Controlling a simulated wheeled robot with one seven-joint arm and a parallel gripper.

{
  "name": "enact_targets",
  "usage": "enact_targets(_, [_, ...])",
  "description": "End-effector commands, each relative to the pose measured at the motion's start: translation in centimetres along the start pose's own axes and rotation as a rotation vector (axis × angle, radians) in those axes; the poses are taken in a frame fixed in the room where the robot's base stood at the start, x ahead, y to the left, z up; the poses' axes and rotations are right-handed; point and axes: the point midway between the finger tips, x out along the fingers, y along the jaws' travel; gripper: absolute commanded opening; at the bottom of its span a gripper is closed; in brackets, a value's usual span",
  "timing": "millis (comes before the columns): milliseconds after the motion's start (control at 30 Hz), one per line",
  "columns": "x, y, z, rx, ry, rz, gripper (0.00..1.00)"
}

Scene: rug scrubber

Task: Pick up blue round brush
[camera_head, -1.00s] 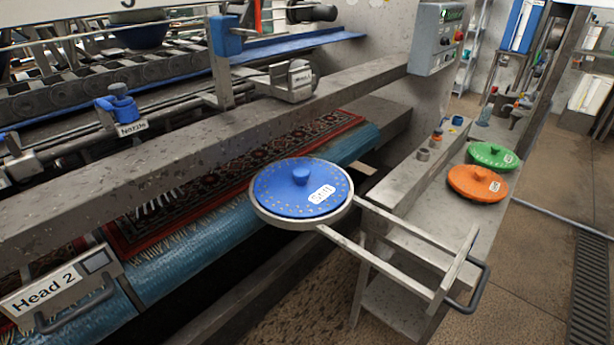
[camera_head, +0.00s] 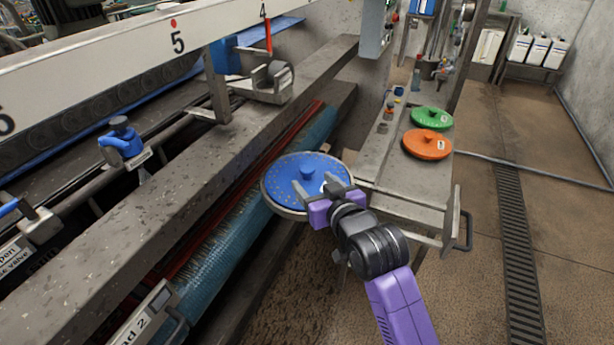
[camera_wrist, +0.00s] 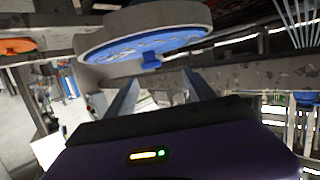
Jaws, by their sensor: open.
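Nothing is between the fingers.
An orange brush (camera_head: 427,145) and a green brush (camera_head: 432,117) lie on the grey bench (camera_head: 385,170) at right. A thick grey beam (camera_head: 200,150) runs along the left of the blue brush. The floor at right is clear, with a drain grate (camera_head: 520,250).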

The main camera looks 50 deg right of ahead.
Motion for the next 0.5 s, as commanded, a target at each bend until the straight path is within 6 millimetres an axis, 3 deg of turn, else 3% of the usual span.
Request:
enact_targets(100, [1.1,1.0,-0.9,-0.001,-0.051,0.019,0.62])
enact_targets(500, [4.5,1.6,-0.6,-0.002,-0.083,0.027,0.62])
